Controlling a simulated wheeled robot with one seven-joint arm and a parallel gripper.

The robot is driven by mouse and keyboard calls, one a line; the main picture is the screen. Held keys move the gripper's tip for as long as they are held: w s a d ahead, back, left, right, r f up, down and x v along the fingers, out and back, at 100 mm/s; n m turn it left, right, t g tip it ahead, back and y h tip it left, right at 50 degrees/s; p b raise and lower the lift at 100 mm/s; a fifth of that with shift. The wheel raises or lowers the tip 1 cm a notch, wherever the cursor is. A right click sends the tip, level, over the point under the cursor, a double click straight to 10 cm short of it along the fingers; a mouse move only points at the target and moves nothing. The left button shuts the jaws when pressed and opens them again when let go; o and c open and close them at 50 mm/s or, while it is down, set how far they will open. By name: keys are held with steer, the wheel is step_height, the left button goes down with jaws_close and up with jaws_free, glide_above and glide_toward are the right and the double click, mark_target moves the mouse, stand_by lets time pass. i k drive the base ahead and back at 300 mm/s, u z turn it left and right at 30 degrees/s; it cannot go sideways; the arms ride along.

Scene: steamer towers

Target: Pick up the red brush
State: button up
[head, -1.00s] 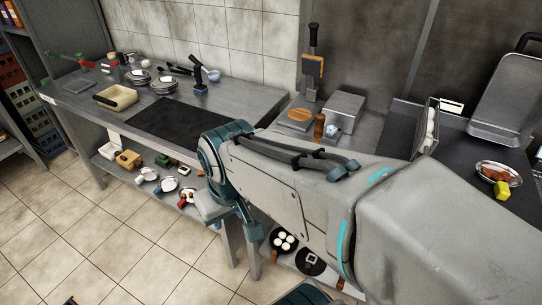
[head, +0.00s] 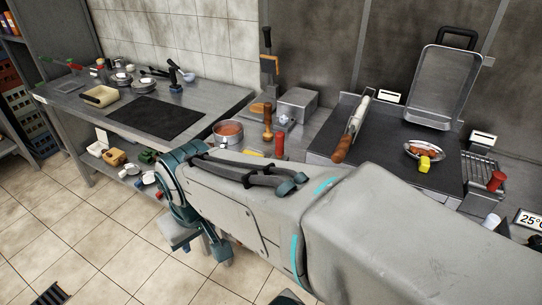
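No red thing here shows clear bristles, so I cannot tell for sure which is the red brush. A small upright red object (head: 280,146) stands on the counter beside the pot, just behind my arm. Another red object (head: 497,181) stands by the wire rack at the right. A small red item (head: 74,66) lies at the back of the left counter. My arm crosses the lower middle and right of the head view and hides part of the counter. My gripper is not visible.
A pot (head: 228,131) with orange-red content stands behind my arm. A dark griddle (head: 385,150) holds a plate of food and a yellow item (head: 424,163). A steel box (head: 298,104) stands near the wall. A black mat (head: 155,118) covers part of the left counter.

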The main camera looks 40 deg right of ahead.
mark_target(279, 136)
steer(key=k, duration=0.35)
steer(key=z, duration=1.15)
steer(key=i, duration=1)
